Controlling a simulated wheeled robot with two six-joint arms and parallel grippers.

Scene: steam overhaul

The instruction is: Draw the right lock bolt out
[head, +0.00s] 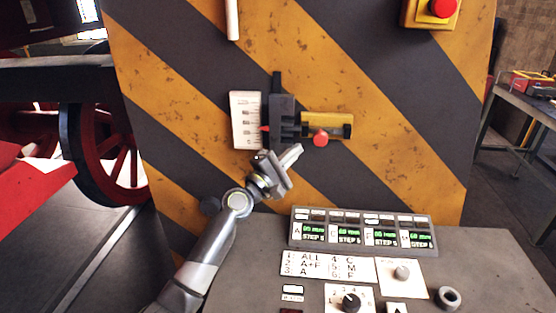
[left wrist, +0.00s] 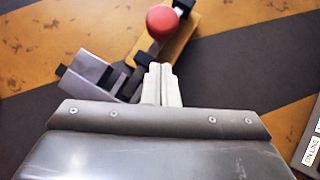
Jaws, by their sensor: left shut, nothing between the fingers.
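The lock bolt's red knob (head: 320,139) sits on the front of a yellow housing (head: 340,122) on the striped panel. In the left wrist view the red knob (left wrist: 162,21) is at the top, with the yellow housing (left wrist: 182,42) behind it. A dark grey slide block (head: 283,118) stands directly left of the housing. My left gripper (head: 295,152) is shut and empty, below and left of the knob and apart from it. Its pale fingers (left wrist: 160,84) point up toward the knob in the left wrist view. My right gripper is not in view.
A white scale plate (head: 245,120) with a red pointer is left of the slide block. A console (head: 465,262) with displays (head: 362,235) and a dial (head: 350,302) juts out below. A red emergency button (head: 443,8) is at upper right. A red wheel (head: 115,160) stands at left.

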